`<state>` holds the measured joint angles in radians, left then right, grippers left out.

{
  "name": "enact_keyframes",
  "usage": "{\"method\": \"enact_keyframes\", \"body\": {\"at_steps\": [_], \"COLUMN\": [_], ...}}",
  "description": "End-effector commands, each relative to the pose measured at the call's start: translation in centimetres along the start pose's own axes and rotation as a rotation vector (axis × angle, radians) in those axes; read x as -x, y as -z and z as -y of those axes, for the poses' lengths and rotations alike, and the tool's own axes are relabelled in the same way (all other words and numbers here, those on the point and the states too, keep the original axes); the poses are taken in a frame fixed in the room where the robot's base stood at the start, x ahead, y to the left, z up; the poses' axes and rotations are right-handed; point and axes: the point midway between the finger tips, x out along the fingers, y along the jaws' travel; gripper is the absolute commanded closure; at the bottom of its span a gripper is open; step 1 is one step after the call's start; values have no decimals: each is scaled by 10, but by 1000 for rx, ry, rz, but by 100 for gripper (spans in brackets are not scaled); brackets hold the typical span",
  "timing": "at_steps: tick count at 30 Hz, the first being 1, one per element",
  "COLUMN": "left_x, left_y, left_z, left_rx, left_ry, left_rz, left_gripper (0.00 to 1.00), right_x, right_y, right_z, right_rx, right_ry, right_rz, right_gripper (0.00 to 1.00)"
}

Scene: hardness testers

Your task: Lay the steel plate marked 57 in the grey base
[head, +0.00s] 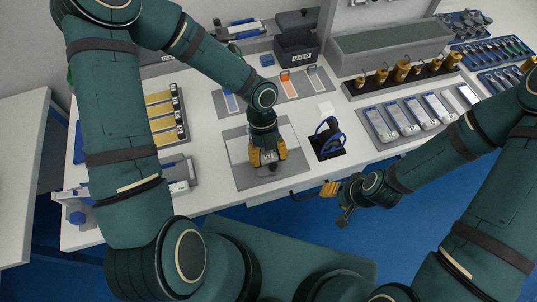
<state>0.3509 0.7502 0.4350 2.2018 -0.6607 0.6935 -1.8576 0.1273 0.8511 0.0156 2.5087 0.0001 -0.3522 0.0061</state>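My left gripper (267,160) points down over a grey mat (243,183) with a paler flat area (238,148) on it, near the table's front edge. Its yellow finger parts sit on either side of a dark middle; whether it holds anything is hidden. My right gripper (337,200) is in front of the table edge, over the blue floor, with nothing visible in it. Its finger gap is too small to judge. No marking 57 is readable, so I cannot tell which piece is that plate, nor surely which is the grey base.
Brass-coloured bars (160,111) lie in a rack at left. A black stand with blue loops (328,139) is right of the mat. A black bin (297,47), a grey trough (390,45), brass weights (402,71) and a tray of pale blocks (400,117) fill the back and right.

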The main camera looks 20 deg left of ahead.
Motion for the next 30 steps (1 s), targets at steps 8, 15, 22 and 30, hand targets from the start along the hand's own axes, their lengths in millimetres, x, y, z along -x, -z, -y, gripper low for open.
{"method": "enact_keyframes", "body": {"at_steps": [8, 15, 22, 30], "left_x": [0, 6, 43, 95], "left_y": [0, 0, -2, -1], "left_z": [0, 0, 0, 0], "left_rx": [0, 1, 3, 2], "left_ry": [0, 0, 4, 2], "left_rz": [0, 2, 6, 4], "left_gripper": [10, 10, 10, 10], "right_x": [0, 0, 0, 0], "right_y": [0, 0, 0, 0], "right_z": [0, 0, 0, 0], "right_rx": [0, 0, 0, 0], "right_ry": [0, 0, 0, 0], "right_rz": [0, 0, 0, 0], "right_gripper": [53, 53, 53, 53]}}
